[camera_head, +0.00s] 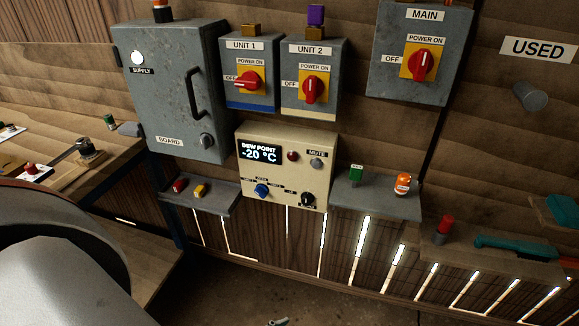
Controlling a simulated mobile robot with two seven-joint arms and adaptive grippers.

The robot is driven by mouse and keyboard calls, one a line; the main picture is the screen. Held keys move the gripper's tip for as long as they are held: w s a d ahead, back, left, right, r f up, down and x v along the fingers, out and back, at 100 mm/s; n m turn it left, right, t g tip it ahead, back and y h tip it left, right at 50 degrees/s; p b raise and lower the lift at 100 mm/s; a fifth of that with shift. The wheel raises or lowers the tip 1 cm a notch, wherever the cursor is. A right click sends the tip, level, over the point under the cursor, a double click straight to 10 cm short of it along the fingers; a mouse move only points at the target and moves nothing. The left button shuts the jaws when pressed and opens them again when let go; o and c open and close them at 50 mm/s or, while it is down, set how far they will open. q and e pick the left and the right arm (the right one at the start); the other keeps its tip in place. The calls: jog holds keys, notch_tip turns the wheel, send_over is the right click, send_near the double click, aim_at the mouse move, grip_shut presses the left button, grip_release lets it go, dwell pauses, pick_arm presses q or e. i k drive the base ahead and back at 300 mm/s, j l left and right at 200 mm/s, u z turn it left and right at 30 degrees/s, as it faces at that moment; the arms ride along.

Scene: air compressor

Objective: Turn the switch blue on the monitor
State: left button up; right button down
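The monitor (250,178) is a beige box on the wooden wall, in the middle of the head view. Its display (259,152) reads "DEW POINT -20 °C". The blue switch (261,190) is a round knob on the lower left of its front, with small labels around it. A black knob (308,200) sits at its lower right. A red light (293,156) and a grey MUTE button (316,164) are above. Part of my arm fills the lower left corner, well apart from the monitor.
Small shelves flank the monitor: the left one (215,203) holds red and yellow parts, the right one (375,204) green and orange parts. Above hang the UNIT 1 (250,95) and UNIT 2 (314,103) boxes. A grey cabinet (165,95) is upper left. Nothing blocks the monitor's front.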

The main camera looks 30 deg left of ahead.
aim_at(262, 190)
jog(key=u, duration=1.25)
